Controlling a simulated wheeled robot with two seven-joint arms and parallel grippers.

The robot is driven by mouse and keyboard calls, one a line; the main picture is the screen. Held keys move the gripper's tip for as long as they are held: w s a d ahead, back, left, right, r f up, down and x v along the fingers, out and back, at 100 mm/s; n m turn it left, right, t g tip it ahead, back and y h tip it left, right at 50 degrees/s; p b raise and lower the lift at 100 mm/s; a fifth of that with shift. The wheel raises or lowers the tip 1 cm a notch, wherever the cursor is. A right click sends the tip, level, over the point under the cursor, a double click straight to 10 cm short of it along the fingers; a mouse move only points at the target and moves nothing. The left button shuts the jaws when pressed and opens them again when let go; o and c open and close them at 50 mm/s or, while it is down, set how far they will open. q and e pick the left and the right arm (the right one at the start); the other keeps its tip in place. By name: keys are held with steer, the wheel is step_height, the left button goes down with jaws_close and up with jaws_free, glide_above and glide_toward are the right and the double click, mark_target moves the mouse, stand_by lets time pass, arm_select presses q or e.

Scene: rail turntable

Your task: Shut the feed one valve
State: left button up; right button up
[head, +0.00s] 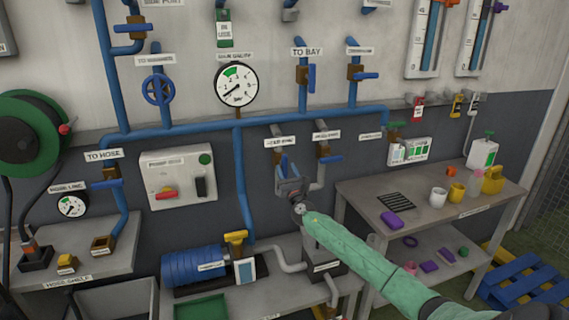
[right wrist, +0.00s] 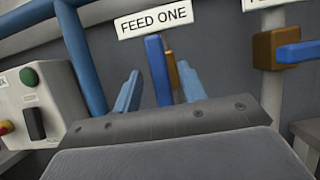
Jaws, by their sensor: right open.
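The feed one valve shows in the right wrist view under its FEED ONE sign (right wrist: 157,22). Its blue lever handle (right wrist: 158,70) stands nearly upright, with a brass body (right wrist: 172,72) behind it. My right gripper (right wrist: 157,88) is open, with one finger on each side of the lever; whether either finger touches it I cannot tell. In the head view my right gripper (head: 289,182) is in front of this valve, and the blue lever (head: 284,165) shows just above it. The gripper and wrist hide the lower part of the valve and its pipe. My left gripper is not in view.
A neighbouring valve (head: 323,152) with a sideways blue lever is close on the right. A pump panel (head: 180,178) with a red switch is on the left. A blue vertical pipe (head: 239,185) runs close beside the gripper. A bench (head: 350,190) with small objects is at the right.

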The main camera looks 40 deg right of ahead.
mark_target(286, 167)
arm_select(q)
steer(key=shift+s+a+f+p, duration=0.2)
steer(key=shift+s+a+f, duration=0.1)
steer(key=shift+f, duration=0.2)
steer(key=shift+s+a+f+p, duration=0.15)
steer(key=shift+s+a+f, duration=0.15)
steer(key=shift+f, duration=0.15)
arm_select(e)
steer(key=shift+x, duration=1.5)
jaws_close()
